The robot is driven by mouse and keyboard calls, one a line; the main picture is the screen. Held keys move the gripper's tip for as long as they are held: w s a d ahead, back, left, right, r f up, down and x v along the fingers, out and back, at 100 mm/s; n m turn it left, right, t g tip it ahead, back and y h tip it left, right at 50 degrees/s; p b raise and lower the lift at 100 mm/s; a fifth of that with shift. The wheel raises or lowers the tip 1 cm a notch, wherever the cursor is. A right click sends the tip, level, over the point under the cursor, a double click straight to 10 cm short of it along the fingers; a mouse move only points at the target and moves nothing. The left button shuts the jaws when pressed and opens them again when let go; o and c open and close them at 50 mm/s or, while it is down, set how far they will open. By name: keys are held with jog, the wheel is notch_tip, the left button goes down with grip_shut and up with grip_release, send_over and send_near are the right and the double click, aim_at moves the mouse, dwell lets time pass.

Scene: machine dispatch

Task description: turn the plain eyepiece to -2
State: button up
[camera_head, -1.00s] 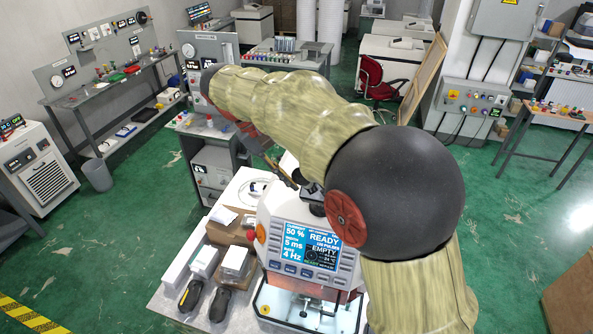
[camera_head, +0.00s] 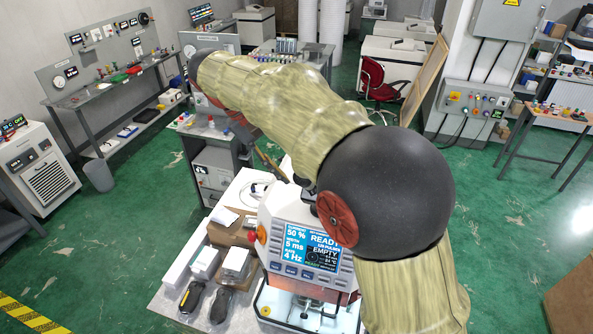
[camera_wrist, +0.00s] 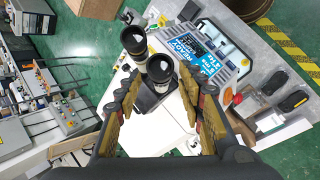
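In the wrist view two black eyepieces with pale ring markings stand side by side on a dark binocular head. One eyepiece (camera_wrist: 134,41) is farther up and left; the other eyepiece (camera_wrist: 160,70) is nearer the gap between my fingers. I cannot tell which is the plain one, nor read its markings. My gripper (camera_wrist: 161,84) is open, its two tan-padded fingers apart, with nothing between the pads. The nearer eyepiece lies just beyond the fingertips, apparently apart from them. In the head view my arm hides the eyepieces and most of the gripper.
The machine with a lit blue display (camera_head: 311,247) stands on a white bench (camera_head: 168,300). White boxes (camera_head: 236,263) and dark handheld devices (camera_head: 191,296) lie to its left. A grey bench (camera_head: 75,95) stands at the back left. Green floor is open around the bench.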

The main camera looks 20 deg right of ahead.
jog(key=v, duration=0.8)
jog(key=shift+w+a+r, duration=0.1)
